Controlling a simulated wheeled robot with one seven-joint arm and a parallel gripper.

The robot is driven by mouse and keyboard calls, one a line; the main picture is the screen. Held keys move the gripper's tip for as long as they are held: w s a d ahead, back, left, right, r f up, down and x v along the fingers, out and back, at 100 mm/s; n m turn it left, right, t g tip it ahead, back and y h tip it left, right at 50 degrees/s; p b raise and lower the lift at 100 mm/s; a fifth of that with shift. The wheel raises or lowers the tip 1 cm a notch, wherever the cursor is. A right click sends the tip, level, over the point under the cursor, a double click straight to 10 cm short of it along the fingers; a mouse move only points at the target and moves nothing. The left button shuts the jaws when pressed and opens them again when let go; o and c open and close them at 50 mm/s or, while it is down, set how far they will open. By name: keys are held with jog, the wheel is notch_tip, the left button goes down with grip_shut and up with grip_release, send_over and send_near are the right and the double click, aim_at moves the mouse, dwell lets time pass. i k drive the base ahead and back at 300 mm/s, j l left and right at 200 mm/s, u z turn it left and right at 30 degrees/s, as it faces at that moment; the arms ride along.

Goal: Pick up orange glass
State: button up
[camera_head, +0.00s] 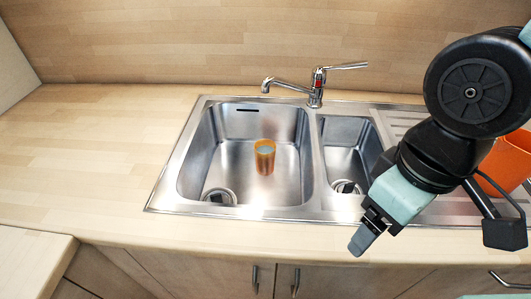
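A small orange glass (265,159) stands upright in the large left basin of the sink (165,190). Its rim is orange and its inside looks pale. My gripper (360,240) hangs at the right, over the front edge of the counter, pointing down and left. It is well apart from the glass, to its right and nearer the front. The fingers show side-on, so I cannot tell whether they are open or shut. I see nothing held at the fingertips.
A chrome faucet (316,88) rises behind the sink. A smaller basin (345,150) is to the right. A larger orange container (505,160) stands at the far right, partly hidden by my arm. The left counter (80,150) is clear. Cabinet handles (255,279) are below.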

aim_at(264, 149)
jog(key=j+z, duration=0.2)
jog(key=j, duration=0.2)
jog(key=k+j+z, duration=0.15)
jog(key=j, duration=0.25)
jog(key=k+j+z, duration=0.2)
jog(key=j, duration=0.2)
jog(key=i, duration=0.05)
